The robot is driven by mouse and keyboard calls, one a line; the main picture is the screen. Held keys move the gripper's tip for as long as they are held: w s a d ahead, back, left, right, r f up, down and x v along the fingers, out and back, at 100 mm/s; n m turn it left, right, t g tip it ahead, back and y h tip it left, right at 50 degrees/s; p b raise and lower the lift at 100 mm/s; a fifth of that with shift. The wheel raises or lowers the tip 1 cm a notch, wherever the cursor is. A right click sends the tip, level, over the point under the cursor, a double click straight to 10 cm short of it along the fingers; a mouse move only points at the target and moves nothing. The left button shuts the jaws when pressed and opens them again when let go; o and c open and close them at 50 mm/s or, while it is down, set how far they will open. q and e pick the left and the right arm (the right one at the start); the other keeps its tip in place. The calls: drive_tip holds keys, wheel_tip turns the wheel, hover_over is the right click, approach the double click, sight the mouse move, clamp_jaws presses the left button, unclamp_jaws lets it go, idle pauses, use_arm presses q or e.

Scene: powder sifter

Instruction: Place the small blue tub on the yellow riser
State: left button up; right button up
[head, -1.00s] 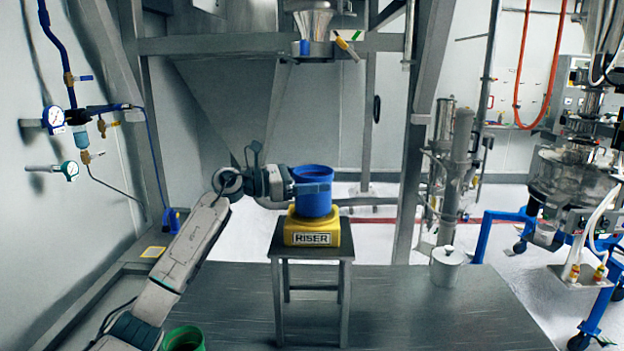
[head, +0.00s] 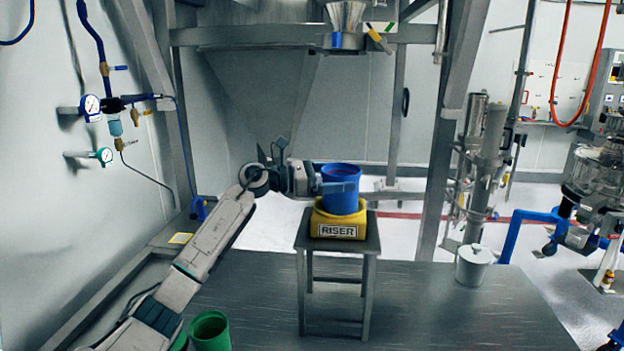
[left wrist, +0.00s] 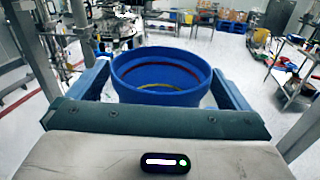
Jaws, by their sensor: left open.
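The small blue tub (head: 340,190) stands upright on the yellow riser (head: 338,222), which is labelled RISER and sits on a small grey stool (head: 337,243). My left gripper (head: 338,187) is open, with its fingers on either side of the tub. In the left wrist view the tub (left wrist: 162,78) lies between the two blue fingers of my left gripper (left wrist: 160,85), with its open rim facing up. Whether the fingers touch the tub's wall is hard to tell. My right gripper does not show.
A lidded metal pot (head: 473,265) stands on the grey platform at right. A metal funnel outlet (head: 345,18) hangs above the stool. Gauges (head: 90,107) are on the left wall.

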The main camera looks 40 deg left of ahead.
use_arm(q)
drive_tip(key=b+v, duration=0.7)
drive_tip(key=v, duration=0.4)
drive_tip(key=shift+a, duration=0.15)
idle(1.2)
